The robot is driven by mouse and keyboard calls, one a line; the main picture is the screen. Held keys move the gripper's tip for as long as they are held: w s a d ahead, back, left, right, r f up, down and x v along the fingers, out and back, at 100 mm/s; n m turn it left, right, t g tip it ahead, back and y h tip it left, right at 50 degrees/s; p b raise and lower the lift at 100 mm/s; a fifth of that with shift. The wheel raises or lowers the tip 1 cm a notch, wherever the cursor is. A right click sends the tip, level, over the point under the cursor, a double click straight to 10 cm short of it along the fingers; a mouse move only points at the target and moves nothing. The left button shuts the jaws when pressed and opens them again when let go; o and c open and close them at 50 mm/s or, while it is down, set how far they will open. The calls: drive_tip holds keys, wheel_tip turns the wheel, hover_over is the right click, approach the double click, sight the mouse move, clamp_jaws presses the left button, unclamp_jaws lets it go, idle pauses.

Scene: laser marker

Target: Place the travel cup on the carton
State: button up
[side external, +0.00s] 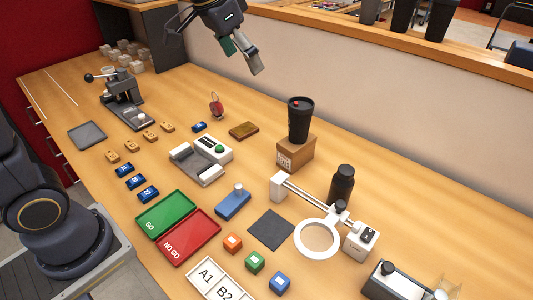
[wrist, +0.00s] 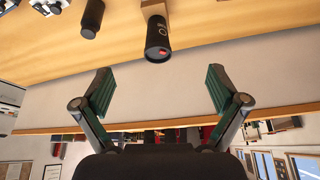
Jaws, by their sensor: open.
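The black travel cup (side external: 299,121) stands upright on top of the brown carton (side external: 294,154) in the side view. The cup shows a small red mark on its lid. In the wrist view the cup (wrist: 157,40) appears upside down, with part of the carton (wrist: 155,6) at the top edge. My gripper (side external: 244,62) is open and empty, raised above the bench to the upper left of the cup. In the wrist view its two green-padded fingers (wrist: 160,85) are spread wide, with the cup beyond them and not touched.
A black bottle (side external: 341,185) and a white ring magnifier (side external: 317,238) stand right of the carton. A brown wallet-like block (side external: 243,130) lies to its left. Green and red trays (side external: 166,213), small cubes and a dark mat (side external: 271,229) lie nearer the front. A wall runs behind.

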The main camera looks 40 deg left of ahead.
drive_tip(key=s+a+f+n, duration=0.1)
drive_tip(key=s+a+f, duration=0.1)
drive_tip(key=s, duration=0.8)
drive_tip(key=s+a+f+n+t+y, duration=0.1)
drive_tip(key=s+a+f+n, duration=0.1)
drive_tip(key=s, duration=0.8)
drive_tip(key=shift+s+f, duration=0.35)
drive_tip(key=shift+f, duration=0.2)
